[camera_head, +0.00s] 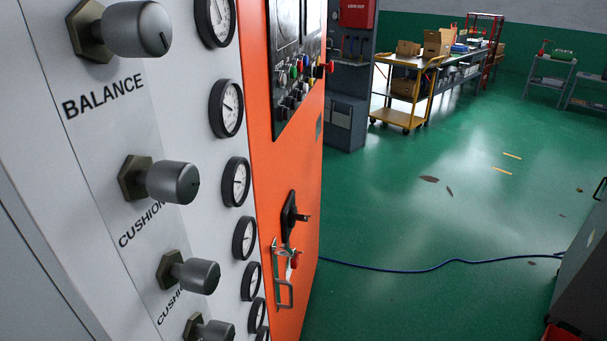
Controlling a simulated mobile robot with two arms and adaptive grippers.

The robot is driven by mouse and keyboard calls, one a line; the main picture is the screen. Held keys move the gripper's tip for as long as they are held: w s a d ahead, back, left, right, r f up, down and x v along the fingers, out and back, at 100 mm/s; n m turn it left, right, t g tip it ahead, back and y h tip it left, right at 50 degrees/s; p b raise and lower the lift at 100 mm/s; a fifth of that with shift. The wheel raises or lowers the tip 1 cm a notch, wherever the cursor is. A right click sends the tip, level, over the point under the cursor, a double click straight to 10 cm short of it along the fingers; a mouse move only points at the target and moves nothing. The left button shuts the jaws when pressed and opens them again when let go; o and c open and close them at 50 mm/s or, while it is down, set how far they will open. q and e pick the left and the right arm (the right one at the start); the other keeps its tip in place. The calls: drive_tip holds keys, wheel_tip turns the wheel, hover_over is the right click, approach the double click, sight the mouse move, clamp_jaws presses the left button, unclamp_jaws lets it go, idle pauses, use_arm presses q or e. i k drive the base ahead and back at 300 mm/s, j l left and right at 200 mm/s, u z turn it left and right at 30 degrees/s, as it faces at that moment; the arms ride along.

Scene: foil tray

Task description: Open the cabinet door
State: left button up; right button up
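An orange cabinet door (293,170) stands on the right side of a grey machine panel, close on my left. The door looks shut, though its far edge is seen at a steep angle. A black latch (290,216) sits on its lower part. A metal handle (283,275) with a small red part is just below the latch. Neither of my grippers shows in the head view.
Knobs (172,181) and round gauges (235,181) stick out from the grey panel at left. The green floor (430,210) is mostly open, with a blue cable (440,266) across it. A yellow cart (402,95) stands far back. A dark grey box (582,285) is at lower right.

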sight(286, 157)
drive_tip(key=i+l+u, duration=0.1)
drive_tip(key=u, duration=0.4)
drive_tip(key=l+u, duration=0.15)
drive_tip(key=u, duration=0.3)
drive_tip(key=i+l+u, duration=0.1)
drive_tip(key=u, duration=0.4)
drive_tip(key=l+u, duration=0.2)
drive_tip(key=u, duration=0.25)
drive_tip(key=l+u, duration=0.1)
drive_tip(key=l, duration=1)
drive_tip(key=l+z, duration=0.25)
drive_tip(key=l, duration=0.6)
drive_tip(key=l+z, duration=0.25)
drive_tip(key=l, duration=0.6)
drive_tip(key=l+u, duration=0.25)
drive_tip(key=l, duration=0.5)
